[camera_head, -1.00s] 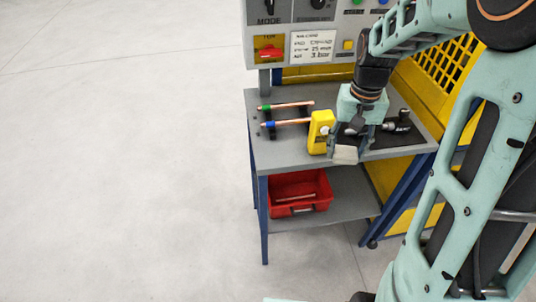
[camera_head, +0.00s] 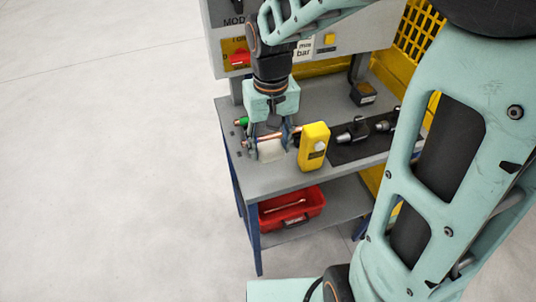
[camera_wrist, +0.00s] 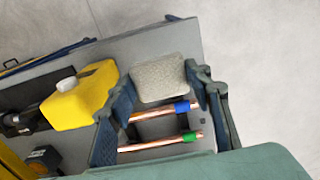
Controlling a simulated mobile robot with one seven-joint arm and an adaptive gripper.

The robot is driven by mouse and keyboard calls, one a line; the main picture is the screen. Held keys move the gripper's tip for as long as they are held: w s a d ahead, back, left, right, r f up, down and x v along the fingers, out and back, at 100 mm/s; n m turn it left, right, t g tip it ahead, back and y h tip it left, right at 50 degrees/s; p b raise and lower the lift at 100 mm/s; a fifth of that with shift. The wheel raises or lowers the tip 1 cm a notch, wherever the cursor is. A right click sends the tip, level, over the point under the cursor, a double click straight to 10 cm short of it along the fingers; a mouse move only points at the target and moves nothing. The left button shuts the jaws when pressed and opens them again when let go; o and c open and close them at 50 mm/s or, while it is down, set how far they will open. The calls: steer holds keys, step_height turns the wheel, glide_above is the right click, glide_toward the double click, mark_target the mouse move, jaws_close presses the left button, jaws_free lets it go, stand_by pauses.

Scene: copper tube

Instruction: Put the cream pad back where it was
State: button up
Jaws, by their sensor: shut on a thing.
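The cream pad (camera_head: 270,151) is a small pale block held between the two fingers of my gripper (camera_head: 271,146). In the wrist view the pad (camera_wrist: 158,78) spans the gap between the fingertips of my gripper (camera_wrist: 160,82). It shows over the front part of the grey bench top (camera_head: 230,165), left of the yellow device. Whether it touches the bench cannot be told. Two copper tubes, one with a blue end (camera_wrist: 160,113) and one with a green end (camera_wrist: 160,143), lie behind it, partly hidden by my gripper in the head view.
A yellow device (camera_head: 314,146) stands close to the right of my gripper. Further right is a dark mat (camera_head: 345,153) with metal tools, and a small dark box (camera_head: 363,93) behind. A red bin (camera_head: 290,208) sits on the lower shelf. A control panel rises behind.

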mark_target(269, 178)
step_height(269, 178, down, 10)
steer(key=shift+s+r, duration=0.1)
steer(key=shift+s, duration=0.05)
stand_by(0.3)
steer(key=o, duration=1.2)
step_height(269, 178, up, 12)
steer(key=shift+r, duration=0.1)
